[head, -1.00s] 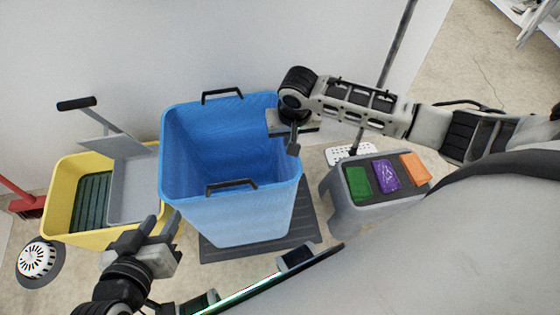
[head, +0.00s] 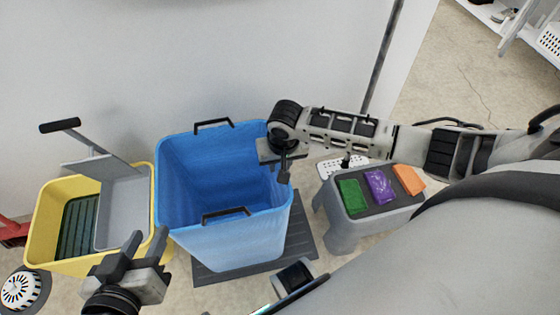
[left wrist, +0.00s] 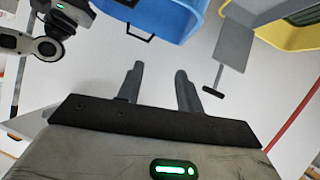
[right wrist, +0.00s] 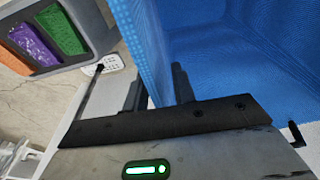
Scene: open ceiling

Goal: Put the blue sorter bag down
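The blue sorter bag (head: 235,245) stands upright over a dark grey mat (head: 305,240), with its open top up and a black handle on its near and far rims. Its underside is hidden. My right gripper (head: 283,172) is at its right rim. In the right wrist view the bag wall (right wrist: 152,45) passes between the two spread fingers (right wrist: 158,90), one inside and one outside. My left gripper (head: 143,248) is open and empty, to the left of the bag's near side and apart from it. The bag also shows in the left wrist view (left wrist: 170,18).
A yellow bucket (head: 48,215) with a grey wringer (head: 122,215) stands close left of the bag. A grey step stool (head: 345,235) with green, purple and orange packs stands at right. A white wall (head: 200,60) is behind. A round white-and-black object (head: 20,290) lies at far left.

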